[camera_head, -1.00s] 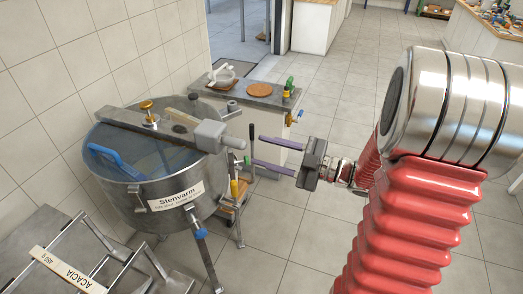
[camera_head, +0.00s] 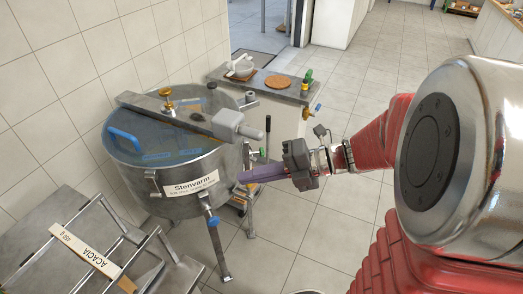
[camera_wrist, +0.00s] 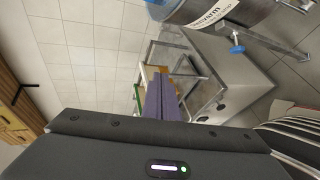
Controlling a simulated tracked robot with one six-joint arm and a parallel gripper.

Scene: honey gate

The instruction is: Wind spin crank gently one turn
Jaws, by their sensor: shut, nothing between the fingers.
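The steel drum (camera_head: 172,192) labelled Stenvarm stands on legs at left centre, with a crossbar (camera_head: 160,108) over its top and a grey housing (camera_head: 227,122) at the bar's right end. A black upright handle (camera_head: 267,127), which looks like the crank grip, stands just right of the drum; its link to the drum is not clear. My gripper (camera_head: 243,177) has its purple fingers shut together, with nothing between them. The tips point left, beside the drum's right side and below the black handle; contact cannot be told. The fingers also show in the wrist view (camera_wrist: 160,97).
A blue handle (camera_head: 126,142) lies at the drum's left rim. A metal rack (camera_head: 45,262) with an Acacia label stands front left. A grey-topped bench (camera_head: 255,90) is behind. The tiled floor (camera_head: 285,235) at centre is open.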

